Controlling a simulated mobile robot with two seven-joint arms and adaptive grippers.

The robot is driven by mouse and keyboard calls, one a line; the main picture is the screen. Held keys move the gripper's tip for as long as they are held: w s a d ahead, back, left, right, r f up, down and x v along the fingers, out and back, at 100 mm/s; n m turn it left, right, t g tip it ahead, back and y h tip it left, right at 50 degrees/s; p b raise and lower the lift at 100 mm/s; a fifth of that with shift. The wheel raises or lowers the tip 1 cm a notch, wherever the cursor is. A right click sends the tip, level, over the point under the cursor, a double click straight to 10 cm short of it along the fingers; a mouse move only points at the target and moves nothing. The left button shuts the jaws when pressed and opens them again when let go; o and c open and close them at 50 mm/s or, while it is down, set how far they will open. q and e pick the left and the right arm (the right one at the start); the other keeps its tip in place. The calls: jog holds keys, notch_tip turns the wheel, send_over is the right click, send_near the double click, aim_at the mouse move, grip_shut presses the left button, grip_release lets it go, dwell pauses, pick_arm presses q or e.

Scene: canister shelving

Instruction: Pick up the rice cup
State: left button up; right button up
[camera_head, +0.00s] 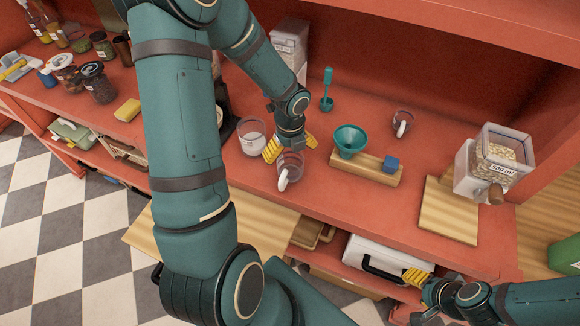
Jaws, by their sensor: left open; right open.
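A clear cup with white contents (251,140), perhaps the rice cup, stands on the red counter. A clear cup with a white handle (291,167) stands to its right, and a similar cup (403,119) stands farther back; I cannot tell which is the rice cup. My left gripper (290,146) is open, its yellow fingers pointing down between the first two cups, just behind the handled one. Whether it touches either cup is unclear. My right gripper (418,278) is open and empty, low in front of the counter edge.
A wooden stand (366,170) holds a teal funnel (350,138) and a blue block (391,164). A teal scoop (327,92) stands behind. A wooden board (449,209) and a canister of grain (499,155) are at the right. Jars (97,83) and a yellow sponge (128,110) are left.

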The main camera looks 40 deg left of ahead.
aim_at(291, 159)
pick_arm(q)
notch_tip(291, 159, down, 5)
jog(key=shift+d+b, duration=0.1)
jog(key=shift+b, duration=0.2)
jog(key=shift+c, duration=0.3)
jog(key=c, duration=0.8)
jog(key=shift+c, duration=0.3)
